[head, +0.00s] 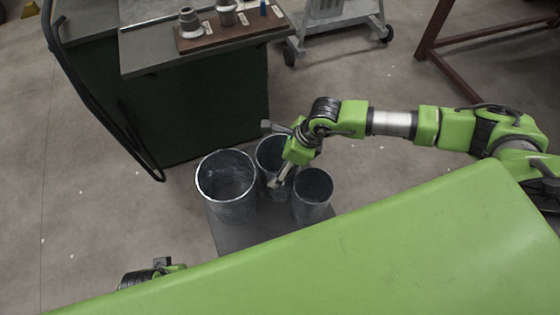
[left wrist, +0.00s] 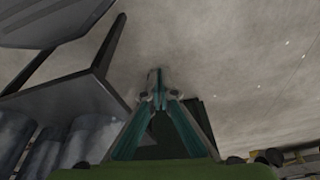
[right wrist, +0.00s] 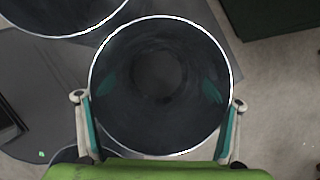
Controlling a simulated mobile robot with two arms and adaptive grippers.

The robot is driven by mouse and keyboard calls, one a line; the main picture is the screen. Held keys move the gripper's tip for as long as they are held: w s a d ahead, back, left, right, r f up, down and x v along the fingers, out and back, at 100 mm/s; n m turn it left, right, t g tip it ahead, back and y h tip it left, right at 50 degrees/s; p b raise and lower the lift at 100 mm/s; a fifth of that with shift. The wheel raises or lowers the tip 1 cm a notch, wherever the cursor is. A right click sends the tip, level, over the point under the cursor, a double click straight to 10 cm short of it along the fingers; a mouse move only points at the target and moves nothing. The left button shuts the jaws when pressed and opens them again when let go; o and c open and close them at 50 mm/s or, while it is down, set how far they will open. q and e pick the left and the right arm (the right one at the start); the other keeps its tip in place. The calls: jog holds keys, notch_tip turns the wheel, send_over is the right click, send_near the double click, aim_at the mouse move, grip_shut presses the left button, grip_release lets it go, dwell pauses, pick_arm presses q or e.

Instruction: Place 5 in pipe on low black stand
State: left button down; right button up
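Three grey metal pipes stand close together in the head view: a wide pipe (head: 226,205) at left, a middle pipe (head: 268,155) at the back, and a right pipe (head: 312,208). No size marks can be read. Under them is a low dark flat stand (head: 232,238). My right gripper (head: 277,155) has its fingers around the outside of the middle pipe; in the right wrist view they press on both sides of this round pipe (right wrist: 160,145). Whether its base is lifted is hidden. My left gripper (left wrist: 157,75) is shut and empty, away from the pipes.
A dark green cabinet (head: 205,110) stands just behind the pipes, with a brown board (head: 230,36) of small fittings on top. A wheeled cart (head: 335,20) and a red-brown frame (head: 435,40) are farther back. Floor at left is clear.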

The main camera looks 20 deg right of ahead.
jog(key=o, duration=0.3)
pick_arm(q)
jog(key=shift+r, duration=0.1)
pick_arm(e)
jog(key=shift+o, duration=0.2)
jog(key=shift+r, duration=0.15)
pick_arm(q)
notch_tip(320, 180, down, 7)
jog(key=s+p, duration=0.1)
jog(key=p, duration=0.1)
jog(key=shift+s+r, duration=0.15)
jog(key=shift+s, duration=0.15)
pick_arm(e)
jog(key=v, duration=1.2)
